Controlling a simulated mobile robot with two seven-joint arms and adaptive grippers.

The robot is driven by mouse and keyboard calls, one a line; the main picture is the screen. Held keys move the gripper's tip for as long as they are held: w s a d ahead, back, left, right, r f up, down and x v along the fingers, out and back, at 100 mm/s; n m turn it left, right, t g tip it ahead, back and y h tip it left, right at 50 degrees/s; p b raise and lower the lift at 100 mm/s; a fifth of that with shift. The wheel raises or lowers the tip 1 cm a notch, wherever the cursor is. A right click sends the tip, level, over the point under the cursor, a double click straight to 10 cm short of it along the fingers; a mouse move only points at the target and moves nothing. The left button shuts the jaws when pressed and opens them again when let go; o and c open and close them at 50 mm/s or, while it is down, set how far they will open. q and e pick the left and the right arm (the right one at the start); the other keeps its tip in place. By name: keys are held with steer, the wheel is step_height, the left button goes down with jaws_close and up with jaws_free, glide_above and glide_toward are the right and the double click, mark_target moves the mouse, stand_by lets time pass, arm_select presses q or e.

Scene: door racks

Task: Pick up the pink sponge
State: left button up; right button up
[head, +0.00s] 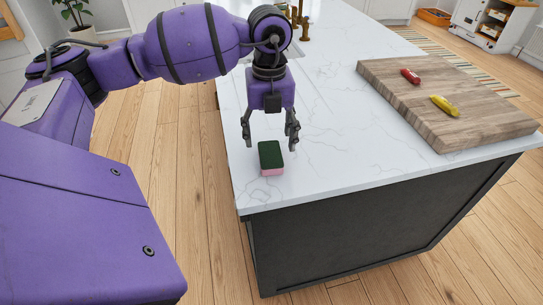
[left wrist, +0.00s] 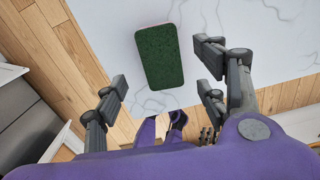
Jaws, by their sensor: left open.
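The sponge (head: 271,158) lies flat on the white marble counter near its front left corner. Its top is dark green and a pink side shows below. In the left wrist view the green top of the sponge (left wrist: 161,57) faces the camera, and its pink part is mostly hidden. My left gripper (head: 270,137) hangs pointing down just behind and above the sponge, with its fingers spread wide and nothing between them. In the left wrist view the fingers of my left gripper (left wrist: 165,90) show on both sides of the sponge, apart from it. My right gripper is not in view.
The white counter (head: 330,165) has free room right of the sponge. A thick wooden board (head: 440,100) at the right holds a red item (head: 410,76) and a yellow item (head: 444,105). A brass tap (head: 304,20) and sink are at the back. The counter edge is close to the sponge.

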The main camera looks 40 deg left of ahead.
mark_target(270, 153)
arm_select(q)
step_height(270, 153, down, 5)
steer(key=shift+w+f+p, duration=0.15)
steer(key=shift+p, duration=0.2)
steer(key=c, duration=0.8)
